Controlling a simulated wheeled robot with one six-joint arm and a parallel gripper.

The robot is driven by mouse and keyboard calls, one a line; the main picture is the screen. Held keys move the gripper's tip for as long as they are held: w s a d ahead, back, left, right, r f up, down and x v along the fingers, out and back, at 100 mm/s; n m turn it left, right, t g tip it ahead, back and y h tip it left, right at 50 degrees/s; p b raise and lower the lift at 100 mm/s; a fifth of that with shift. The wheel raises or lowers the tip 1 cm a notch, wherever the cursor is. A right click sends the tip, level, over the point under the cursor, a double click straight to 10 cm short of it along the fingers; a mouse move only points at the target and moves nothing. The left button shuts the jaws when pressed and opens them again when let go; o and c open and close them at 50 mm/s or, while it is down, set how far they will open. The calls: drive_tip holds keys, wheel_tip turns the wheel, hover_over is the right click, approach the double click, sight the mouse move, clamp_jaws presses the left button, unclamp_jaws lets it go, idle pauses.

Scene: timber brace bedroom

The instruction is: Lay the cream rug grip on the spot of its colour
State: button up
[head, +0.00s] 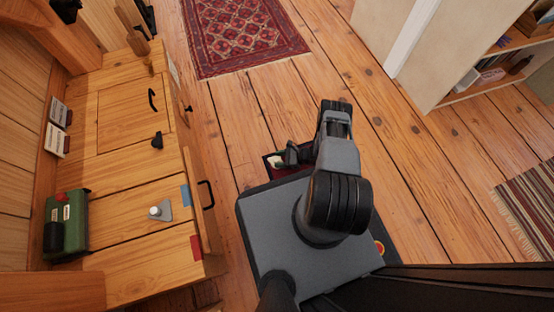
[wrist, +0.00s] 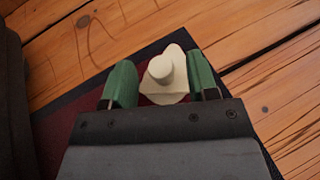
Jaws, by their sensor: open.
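The cream rug grip (wrist: 165,78) is a flat, angular piece with a round knob. In the wrist view it lies between the two green fingers of my gripper (wrist: 164,86), over a dark red surface with a navy edge (wrist: 150,48). My gripper is open around it; I cannot tell whether a finger touches it. In the head view a little of the cream piece (head: 277,163) shows beside my gripper (head: 286,160), and the arm hides much of that place. I see no cream spot in either view.
A wooden cabinet (head: 120,190) stands at the left. On its top are a grey triangular piece with a knob (head: 160,212), a blue patch (head: 185,195), a red patch (head: 196,247) and a green case (head: 72,222). A patterned red rug (head: 240,35) lies on the floor beyond.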

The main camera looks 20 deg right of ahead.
drive_tip(key=p+v, duration=0.2)
drive_tip(key=v, duration=0.8)
drive_tip(key=shift+w+a+r, duration=0.1)
drive_tip(key=shift+w, duration=0.05)
drive_tip(key=w+a+r+n+g+h, duration=0.15)
drive_tip(key=w+r+n+g, duration=0.35)
drive_tip(key=r, duration=1)
drive_tip(key=w+r+n+g+h, duration=0.25)
drive_tip(key=r+n, duration=0.35)
drive_tip(key=r, duration=0.8)
drive_tip(key=s+a+r+n+t+h, duration=0.1)
drive_tip(key=s+a+r+n+h, duration=0.1)
drive_tip(key=r, duration=0.5)
drive_tip(key=s+a+r+n+t+h, duration=0.2)
drive_tip(key=s+a+r+n+h, duration=0.1)
drive_tip(key=s+r+n, duration=0.2)
drive_tip(key=s+a+r+n+t+h, duration=0.1)
drive_tip(key=s+a+r+n+h, duration=0.2)
drive_tip(key=s+r, duration=0.4)
drive_tip(key=shift+s+r+n+t+h, duration=0.15)
drive_tip(key=shift+r+n+t+h, duration=0.45)
drive_tip(key=shift+r, duration=1.45)
drive_tip(key=shift+g+y, duration=0.25)
drive_tip(key=shift+y, duration=0.05)
